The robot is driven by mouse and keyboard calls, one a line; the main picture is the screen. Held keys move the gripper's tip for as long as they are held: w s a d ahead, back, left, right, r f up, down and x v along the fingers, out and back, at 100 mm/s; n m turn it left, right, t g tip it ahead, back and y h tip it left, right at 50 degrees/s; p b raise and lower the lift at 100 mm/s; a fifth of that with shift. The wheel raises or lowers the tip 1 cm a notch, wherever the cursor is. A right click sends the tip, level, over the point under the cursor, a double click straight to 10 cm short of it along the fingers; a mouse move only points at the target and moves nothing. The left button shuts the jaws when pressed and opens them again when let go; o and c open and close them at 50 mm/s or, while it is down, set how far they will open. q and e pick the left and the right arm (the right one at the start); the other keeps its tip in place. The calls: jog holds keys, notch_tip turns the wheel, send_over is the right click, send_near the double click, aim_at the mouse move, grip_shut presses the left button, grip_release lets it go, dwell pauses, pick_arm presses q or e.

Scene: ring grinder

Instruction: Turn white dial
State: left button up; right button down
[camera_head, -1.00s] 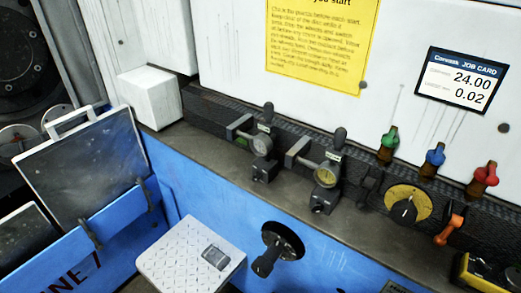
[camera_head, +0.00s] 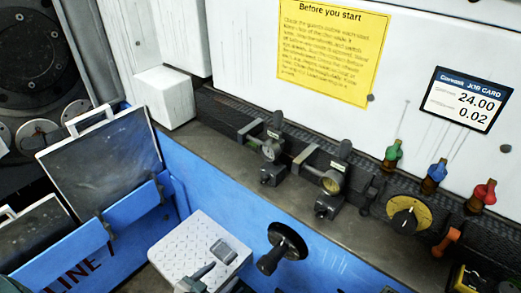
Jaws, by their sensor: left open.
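A small gauge with a pale, whitish face (camera_head: 268,152) stands on the dark rail at the back of the ledge, at the picture's middle. A second gauge with a yellowish face (camera_head: 331,182) stands to its right. My left gripper (camera_head: 205,274) shows only in part at the bottom edge, over the white tread plate. It is open, low and well apart from both gauges. My right gripper is not in view.
A black handwheel (camera_head: 287,242) juts from the blue front. A yellow disc with a black knob (camera_head: 408,214), green, blue and red valves, and an orange lever (camera_head: 446,243) lie right. A white block (camera_head: 166,97) stands left on the ledge.

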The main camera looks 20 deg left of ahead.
aim_at(266, 153)
pick_arm(q)
notch_tip(266, 153, up, 38)
jog(key=w+d+m+t+h+p, duration=0.1)
jog(key=w+m+t+h+p, duration=0.1)
jog(key=t+p, duration=0.3)
jog(key=shift+w+f+m+h+p, duration=0.2)
jog(key=shift+m+h+p, duration=0.2)
jog(key=shift+h+p, duration=0.6)
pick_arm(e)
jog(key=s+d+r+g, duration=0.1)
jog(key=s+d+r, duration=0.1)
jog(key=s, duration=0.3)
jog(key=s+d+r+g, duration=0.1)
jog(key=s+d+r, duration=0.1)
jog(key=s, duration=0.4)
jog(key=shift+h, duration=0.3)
pick_arm(q)
jog(key=shift+w+d, duration=0.1)
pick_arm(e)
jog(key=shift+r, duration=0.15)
pick_arm(q)
jog(key=p+x, duration=0.6)
jog(key=x, duration=1)
jog(key=shift+w+d+f, duration=0.1)
jog(key=shift+w+f, duration=0.05)
jog(key=shift+w, duration=0.4)
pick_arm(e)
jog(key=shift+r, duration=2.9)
pick_arm(q)
jog(key=c, duration=1.1)
